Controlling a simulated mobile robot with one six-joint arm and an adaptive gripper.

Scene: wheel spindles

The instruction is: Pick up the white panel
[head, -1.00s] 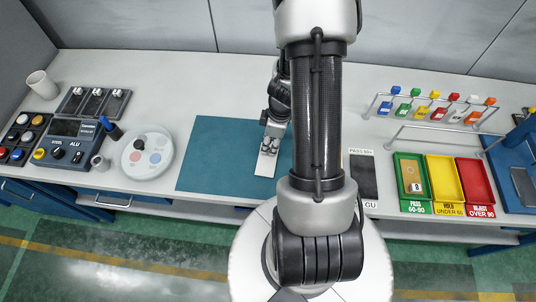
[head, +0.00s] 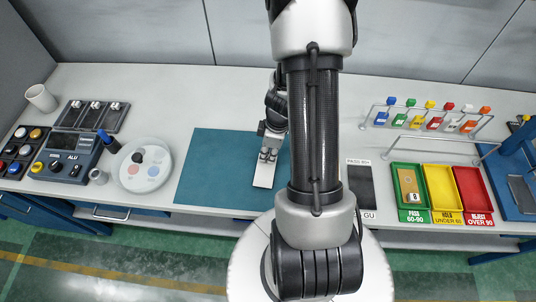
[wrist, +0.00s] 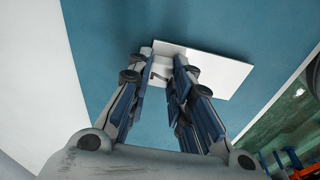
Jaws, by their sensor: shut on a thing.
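The white panel (head: 264,175) is a flat white rectangle over the teal mat (head: 215,165), left of my arm in the head view. In the wrist view the white panel (wrist: 205,68) shows beyond my fingertips, with the teal mat (wrist: 100,45) behind it. My gripper (head: 268,154) is at the panel's far end in the head view. In the wrist view my gripper (wrist: 160,75) is shut on the panel's near edge, with a finger on either side of a small part there. Whether the panel touches the mat or is raised is hard to tell.
A round white palette (head: 146,168), a blue-capped marker (head: 107,140) and a control box (head: 68,152) stand left. Green (head: 409,187), yellow (head: 443,187) and red (head: 473,187) trays stand right, below a rack of colored pieces (head: 428,115). The mat's left part is clear.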

